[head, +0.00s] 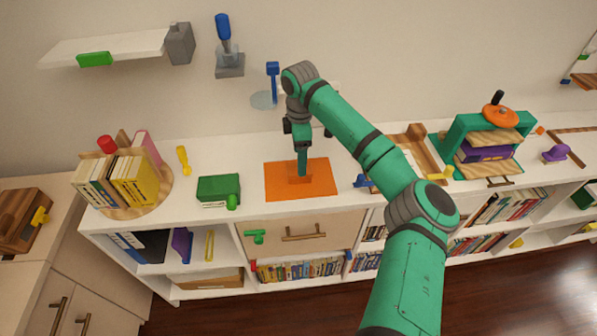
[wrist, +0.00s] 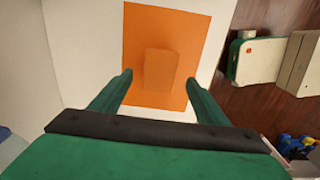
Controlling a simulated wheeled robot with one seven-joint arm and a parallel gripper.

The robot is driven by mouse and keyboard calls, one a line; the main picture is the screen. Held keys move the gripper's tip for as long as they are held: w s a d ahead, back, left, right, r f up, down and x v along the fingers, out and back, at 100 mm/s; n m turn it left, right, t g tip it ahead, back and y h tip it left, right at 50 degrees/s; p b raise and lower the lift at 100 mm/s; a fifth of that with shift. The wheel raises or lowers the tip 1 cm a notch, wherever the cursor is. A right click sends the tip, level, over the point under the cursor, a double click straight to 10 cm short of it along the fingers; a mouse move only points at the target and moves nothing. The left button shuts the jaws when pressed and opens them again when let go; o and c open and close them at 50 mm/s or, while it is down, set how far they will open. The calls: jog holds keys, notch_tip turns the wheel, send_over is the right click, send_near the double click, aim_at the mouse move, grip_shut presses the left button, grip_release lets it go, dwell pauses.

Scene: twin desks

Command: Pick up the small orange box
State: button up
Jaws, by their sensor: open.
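The small orange box (wrist: 159,71) sits on an orange mat (wrist: 141,20) of nearly the same colour, in the middle of the wrist view. In the head view the mat (head: 318,178) lies on the white cabinet top, and the box (head: 299,180) is partly hidden behind my gripper (head: 302,173). My gripper points down above the mat. In the wrist view its two green fingers (wrist: 158,80) are open, one on each side of the box. I cannot tell how far the fingertips are above it.
A green box (head: 218,189) stands left of the mat, with a yellow tool (head: 183,160) and a round book stand (head: 150,200) further left. A green press with books (head: 487,145) is at the right. Bare white top surrounds the mat.

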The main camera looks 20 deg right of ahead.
jog(key=shift+a+f, duration=0.1)
jog(key=shift+f, duration=2.85)
jog(key=shift+w, duration=0.15)
jog(key=c, duration=1.2)
